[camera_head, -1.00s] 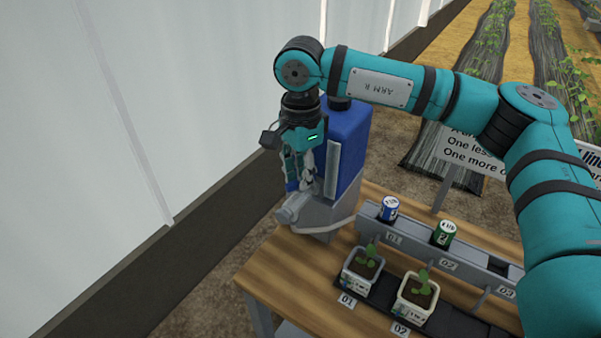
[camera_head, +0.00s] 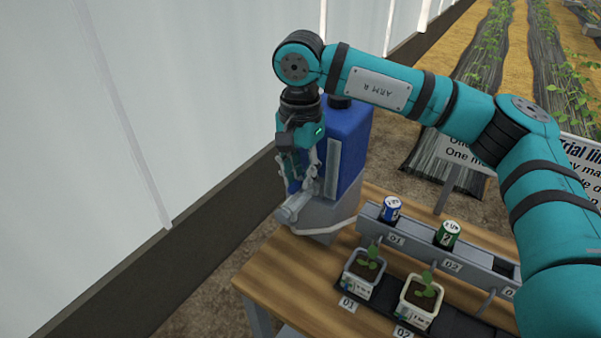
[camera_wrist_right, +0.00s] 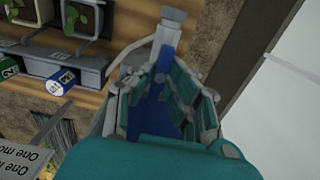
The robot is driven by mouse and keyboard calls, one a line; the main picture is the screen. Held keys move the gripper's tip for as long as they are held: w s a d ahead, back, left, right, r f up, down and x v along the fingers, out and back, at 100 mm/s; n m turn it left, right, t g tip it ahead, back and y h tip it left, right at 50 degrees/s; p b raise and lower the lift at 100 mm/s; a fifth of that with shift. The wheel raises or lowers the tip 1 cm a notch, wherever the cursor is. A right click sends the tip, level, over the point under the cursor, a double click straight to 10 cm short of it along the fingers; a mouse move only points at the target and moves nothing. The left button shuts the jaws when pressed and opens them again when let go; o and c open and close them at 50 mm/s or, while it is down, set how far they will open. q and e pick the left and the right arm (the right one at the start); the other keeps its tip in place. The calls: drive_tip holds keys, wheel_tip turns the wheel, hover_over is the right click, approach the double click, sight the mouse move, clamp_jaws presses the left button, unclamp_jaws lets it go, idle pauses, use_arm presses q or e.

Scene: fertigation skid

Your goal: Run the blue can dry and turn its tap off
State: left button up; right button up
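The large blue can (camera_head: 350,135) stands upright on a grey stand (camera_head: 325,215) at the table's far left corner. A pale level strip (camera_head: 333,165) runs down its front; I cannot read the level. Its grey tap (camera_head: 295,206) sticks out at the lower front and also shows in the right wrist view (camera_wrist_right: 168,32). My right gripper (camera_head: 301,186) points down in front of the can, just above the tap. In the right wrist view its fingers (camera_wrist_right: 160,85) are apart, with blue can surface between them. Contact with the tap is unclear. My left gripper is out of view.
A small blue can (camera_head: 390,208) and a small green can (camera_head: 447,233) sit in a grey rail marked with numbers. Potted seedlings (camera_head: 363,268) stand in front of it. A sign (camera_head: 470,155) stands behind. Bare wooden tabletop (camera_head: 290,275) lies at the front left.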

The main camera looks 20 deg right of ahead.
sight(300, 179)
drive_tip(key=o, duration=0.4)
drive_tip(key=shift+c, duration=0.2)
wheel_tip(300, 179, up, 12)
idle(0.5)
